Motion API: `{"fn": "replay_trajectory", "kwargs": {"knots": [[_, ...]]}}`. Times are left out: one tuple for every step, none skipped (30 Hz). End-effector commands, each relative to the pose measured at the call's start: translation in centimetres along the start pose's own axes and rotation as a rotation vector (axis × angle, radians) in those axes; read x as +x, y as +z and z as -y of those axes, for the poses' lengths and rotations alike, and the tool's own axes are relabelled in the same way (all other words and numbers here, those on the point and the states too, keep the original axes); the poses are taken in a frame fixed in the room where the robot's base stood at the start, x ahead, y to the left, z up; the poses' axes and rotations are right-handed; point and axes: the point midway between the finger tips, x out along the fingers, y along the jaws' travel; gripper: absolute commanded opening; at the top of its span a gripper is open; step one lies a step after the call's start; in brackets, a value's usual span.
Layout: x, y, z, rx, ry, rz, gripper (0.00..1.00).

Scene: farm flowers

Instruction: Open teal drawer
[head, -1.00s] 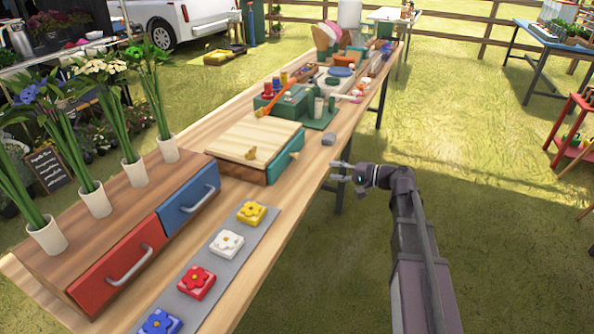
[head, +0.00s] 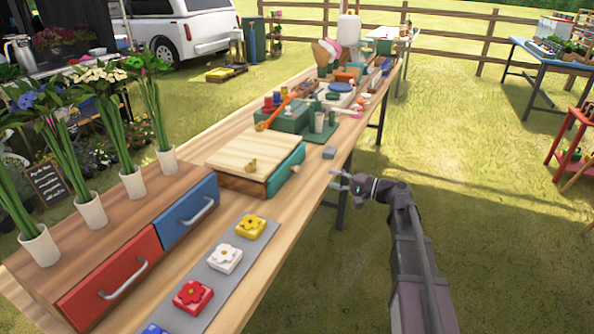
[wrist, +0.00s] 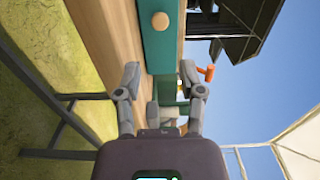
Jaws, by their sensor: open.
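The teal drawer (head: 285,170) is the front of a small wooden box with a pale wooden top (head: 252,153) on the long table. It looks shut. In the wrist view the teal front (wrist: 160,55) fills the upper middle, with a round wooden knob (wrist: 160,20) on it. My gripper (head: 335,180) is to the right of the drawer, beside the table's right edge and apart from the drawer. In the wrist view my gripper (wrist: 160,76) has its two fingers spread with nothing held, and the knob lies above the gap between them.
A small grey block (head: 330,152) lies on the table near the drawer. A cabinet with a red drawer (head: 105,280) and a blue drawer (head: 187,210) stands nearer, beside a grey mat (head: 205,262) with flower tiles. Green containers (head: 290,118) stand behind. Grass right of the table is open.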

Motion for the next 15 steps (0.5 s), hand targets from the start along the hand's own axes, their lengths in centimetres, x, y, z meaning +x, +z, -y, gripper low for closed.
{"fn": "replay_trajectory", "kwargs": {"knots": [[0.6, 0.0, 0.0, 0.000, 0.000, 0.002, 0.51], [0.9, 0.0, 0.0, 0.000, 0.000, 0.002, 0.51], [1.3, 0.0, 0.0, 0.000, 0.000, 0.002, 0.51], [1.7, 0.0, 0.0, 0.000, 0.000, 0.002, 0.51], [2.1, 0.0, 0.0, 0.000, 0.000, 0.002, 0.51], [2.6, -0.1, 0.0, 0.000, 0.000, 0.002, 0.51], [3.1, -0.1, 0.0, 0.000, 0.000, 0.003, 0.51], [3.5, -0.1, 0.0, 0.000, 0.000, 0.003, 0.51], [4.1, -0.1, 0.0, 0.000, 0.000, 0.002, 0.51], [4.5, -0.1, 0.0, 0.000, 0.000, 0.002, 0.51], [5.0, -0.1, 0.0, 0.000, 0.000, 0.002, 0.51], [5.6, -0.1, 0.0, 0.000, 0.000, 0.003, 0.51], [6.0, -0.1, 0.0, 0.000, 0.000, 0.002, 0.51], [6.5, -0.1, 0.0, 0.000, 0.000, 0.002, 0.51], [7.1, -0.1, 0.0, 0.000, 0.000, 0.002, 0.51]]}}
